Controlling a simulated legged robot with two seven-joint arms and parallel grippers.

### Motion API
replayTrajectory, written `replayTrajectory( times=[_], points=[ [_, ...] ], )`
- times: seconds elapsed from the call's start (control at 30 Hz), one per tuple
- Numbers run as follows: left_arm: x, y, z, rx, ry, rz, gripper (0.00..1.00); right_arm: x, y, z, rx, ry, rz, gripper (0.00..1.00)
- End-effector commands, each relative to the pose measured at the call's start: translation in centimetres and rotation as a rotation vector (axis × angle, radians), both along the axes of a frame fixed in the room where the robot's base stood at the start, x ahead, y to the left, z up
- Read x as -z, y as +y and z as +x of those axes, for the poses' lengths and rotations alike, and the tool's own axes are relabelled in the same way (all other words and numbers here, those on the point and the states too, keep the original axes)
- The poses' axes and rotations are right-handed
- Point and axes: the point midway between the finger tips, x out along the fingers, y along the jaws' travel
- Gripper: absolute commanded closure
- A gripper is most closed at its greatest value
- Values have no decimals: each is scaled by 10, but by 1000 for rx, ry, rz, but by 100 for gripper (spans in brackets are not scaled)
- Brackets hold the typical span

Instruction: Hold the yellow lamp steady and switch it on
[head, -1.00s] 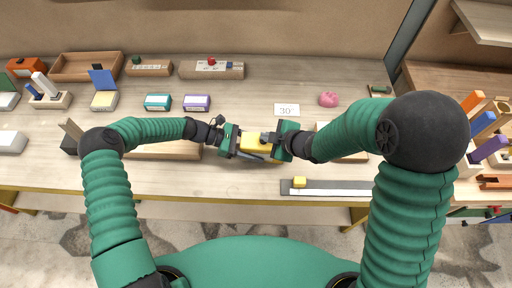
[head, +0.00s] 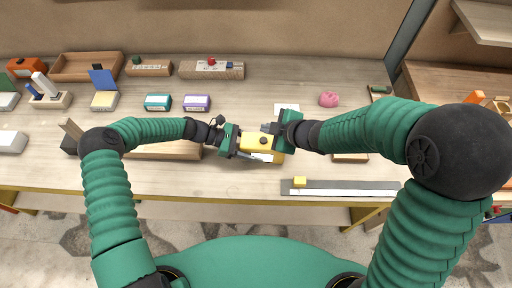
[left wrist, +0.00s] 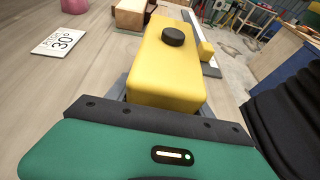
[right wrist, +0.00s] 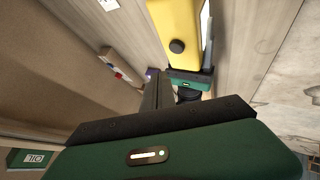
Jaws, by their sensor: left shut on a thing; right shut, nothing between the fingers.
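The yellow lamp (head: 257,146) is a block with a round dark button (head: 263,141) on top, near the front of the bench. My left gripper (head: 238,142) is shut on its left end; the fingers are mostly hidden. In the left wrist view the lamp (left wrist: 165,72) extends away from the gripper, with its button (left wrist: 173,36) uncovered. My right gripper (head: 272,128) is shut and empty, beside the lamp's upper right end. In the right wrist view its dark fingers (right wrist: 153,88) are apart from the lamp (right wrist: 174,18) and its button (right wrist: 177,46). I cannot tell whether the lamp is lit.
A white card (head: 287,106) lies behind the right gripper, partly covered; it reads 30° in the left wrist view (left wrist: 58,41). A grey strip with a small yellow block (head: 299,182) lies at the front right. A pink lump (head: 329,99) and several small boxes stand farther back.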

Motion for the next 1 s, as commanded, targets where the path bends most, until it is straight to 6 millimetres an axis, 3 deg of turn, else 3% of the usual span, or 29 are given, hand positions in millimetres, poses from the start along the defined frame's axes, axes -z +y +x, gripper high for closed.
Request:
replayTrajectory(
  times=[0.2,0.47,0.5,0.67,0.9,1.0],
  points=[
    [0,0,0,0,0,0,100,-24,-1,1,1,-2,1,100],
    [0,0,0,0,0,-1,100,-27,0,0,1,0,-1,100],
    [0,0,0,0,0,-1,36,-27,0,0,1,0,-1,100],
    [0,0,0,0,0,-1,15,-27,0,0,1,0,-1,100],
    [0,0,0,1,0,0,13,-27,0,0,1,0,-1,100],
    [0,0,0,1,0,0,0,-27,0,0,1,0,-1,100]
  ],
)
